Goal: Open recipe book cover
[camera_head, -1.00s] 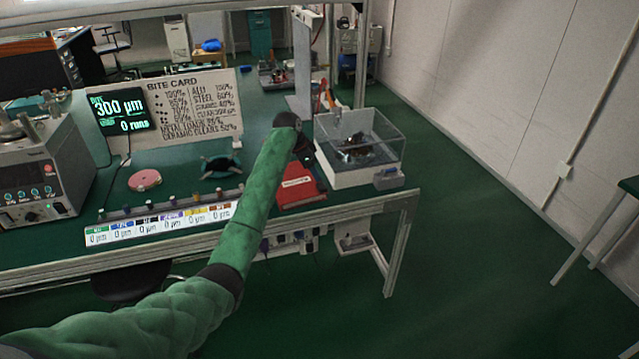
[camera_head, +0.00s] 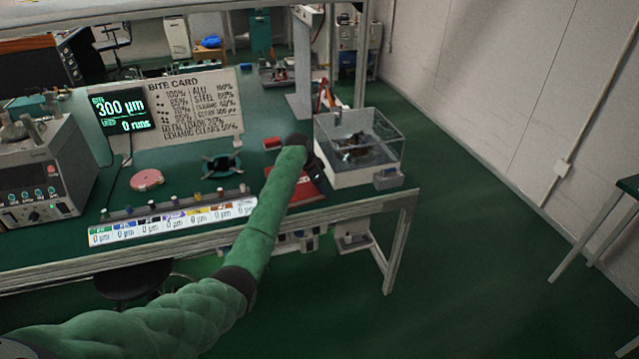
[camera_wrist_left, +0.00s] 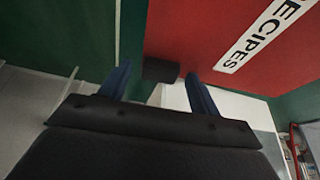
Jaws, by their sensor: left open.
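The red recipe book (camera_head: 305,192) lies on the green bench near its front edge, left of the clear box. In the left wrist view its red cover (camera_wrist_left: 195,40) shows with a white label reading "ECIPES" (camera_wrist_left: 262,38). The cover looks closed. My left gripper (camera_head: 315,163) is over the right part of the book, and my arm hides part of the book. In the left wrist view my left gripper (camera_wrist_left: 160,85) is open, its two blue fingers apart at the book's edge. A small dark block shows between them; I cannot tell what it is. My right gripper is not in view.
A clear-walled box on a white base (camera_head: 360,150) stands just right of the book. A small red object (camera_head: 272,143) lies behind my arm. A labelled strip (camera_head: 175,219) runs along the front edge at left.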

